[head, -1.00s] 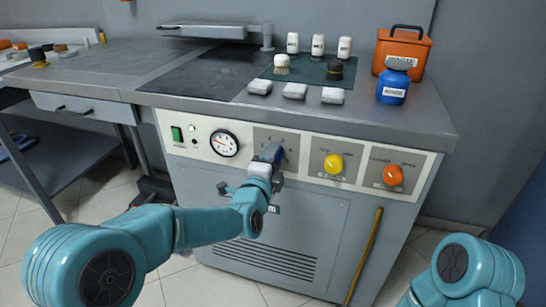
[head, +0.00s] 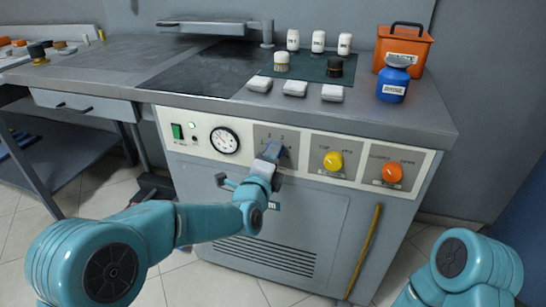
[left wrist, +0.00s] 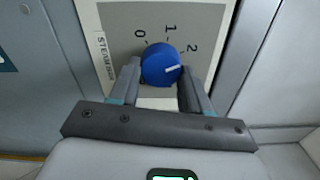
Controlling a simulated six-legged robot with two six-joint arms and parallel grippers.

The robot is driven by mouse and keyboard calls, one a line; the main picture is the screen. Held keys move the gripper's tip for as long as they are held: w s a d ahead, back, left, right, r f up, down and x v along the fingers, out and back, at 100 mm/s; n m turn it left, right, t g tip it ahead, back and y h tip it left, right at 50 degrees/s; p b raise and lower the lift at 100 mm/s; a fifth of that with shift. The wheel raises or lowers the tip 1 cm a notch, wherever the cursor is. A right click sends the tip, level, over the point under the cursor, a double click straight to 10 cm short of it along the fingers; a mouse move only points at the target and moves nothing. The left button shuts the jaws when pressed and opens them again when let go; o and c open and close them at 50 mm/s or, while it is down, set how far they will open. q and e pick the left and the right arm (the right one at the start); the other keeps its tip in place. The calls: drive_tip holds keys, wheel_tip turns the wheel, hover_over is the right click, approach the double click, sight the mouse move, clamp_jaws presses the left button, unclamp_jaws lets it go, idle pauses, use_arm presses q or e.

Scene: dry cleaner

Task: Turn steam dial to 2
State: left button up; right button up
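The blue steam dial (left wrist: 160,65) sits in the middle of the left wrist view, on a pale panel marked 0, 1 and 2. Its white pointer line points right and slightly up, close to the 2 mark and a little below it. My left gripper (left wrist: 161,72) has one finger on each side of the dial, both appearing to touch it. In the head view the left gripper (head: 271,152) is at the dial panel (head: 290,138) and covers most of the dial. My right gripper is out of view; only part of that arm shows at lower right.
A pressure gauge (head: 224,140) and green switch (head: 177,131) are left of the dial. A yellow knob (head: 333,161) and an orange knob (head: 392,172) are to its right. Bottles, brushes and an orange box (head: 403,47) stand on the worktop (head: 205,70) above.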

use_arm(q)
drive_tip(key=o, duration=0.4)
drive_tip(key=p+v, duration=0.1)
drive_tip(key=v, duration=1.5)
drive_tip(key=shift+s, duration=0.2)
drive_tip(key=shift+a, duration=0.15)
